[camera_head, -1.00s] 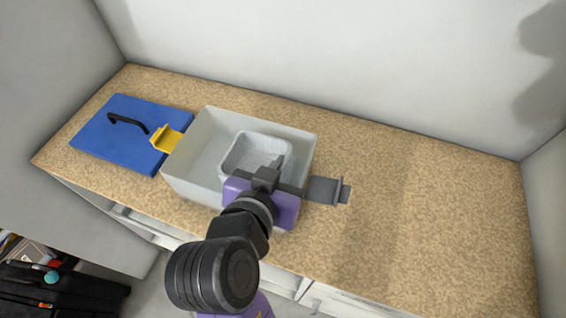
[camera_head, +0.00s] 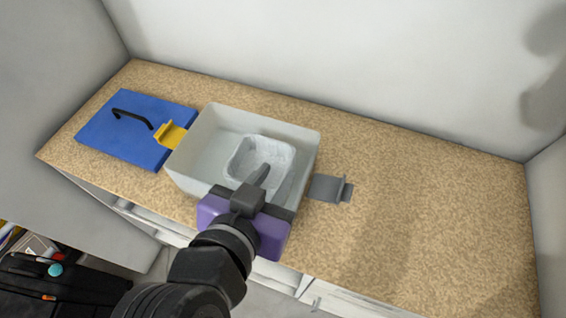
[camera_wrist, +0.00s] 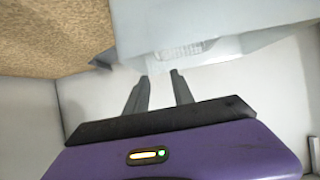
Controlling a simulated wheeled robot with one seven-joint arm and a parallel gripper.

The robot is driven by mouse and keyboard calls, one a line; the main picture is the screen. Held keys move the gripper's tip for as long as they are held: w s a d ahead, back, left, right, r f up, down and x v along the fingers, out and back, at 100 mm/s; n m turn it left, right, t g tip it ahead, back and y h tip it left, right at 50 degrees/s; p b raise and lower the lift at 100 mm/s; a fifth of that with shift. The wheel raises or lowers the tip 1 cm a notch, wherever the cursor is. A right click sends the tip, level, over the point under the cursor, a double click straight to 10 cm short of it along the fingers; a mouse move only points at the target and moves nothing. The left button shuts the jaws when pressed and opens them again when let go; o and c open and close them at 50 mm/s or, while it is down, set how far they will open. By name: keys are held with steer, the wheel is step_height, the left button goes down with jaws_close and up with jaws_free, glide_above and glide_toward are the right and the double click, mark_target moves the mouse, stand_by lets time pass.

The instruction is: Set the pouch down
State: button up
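I cannot make out a pouch in either view. A pale grey open bin (camera_head: 196,140) stands on the counter, and a small whitish ribbed tray (camera_head: 248,152) lies inside it, partly behind my fingers. My gripper (camera_head: 270,178), with a purple body, is at the front right side of the bin, its fingers pointing towards the tray. In the wrist view my gripper (camera_wrist: 160,82) has its two dark fingers apart with nothing visible between them. The bin (camera_wrist: 235,25) fills the upper right there, with a ribbed patch of the tray (camera_wrist: 180,50).
A blue lid (camera_head: 118,145) with a black handle lies left of the bin. A yellow clip (camera_head: 171,135) and a grey clip (camera_head: 327,188) are at the bin's sides. The speckled counter (camera_head: 430,210) is clear to the right, with walls behind and at both sides.

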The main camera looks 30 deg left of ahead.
steer(key=v, duration=0.5)
steer(key=shift+s, duration=0.15)
stand_by(0.3)
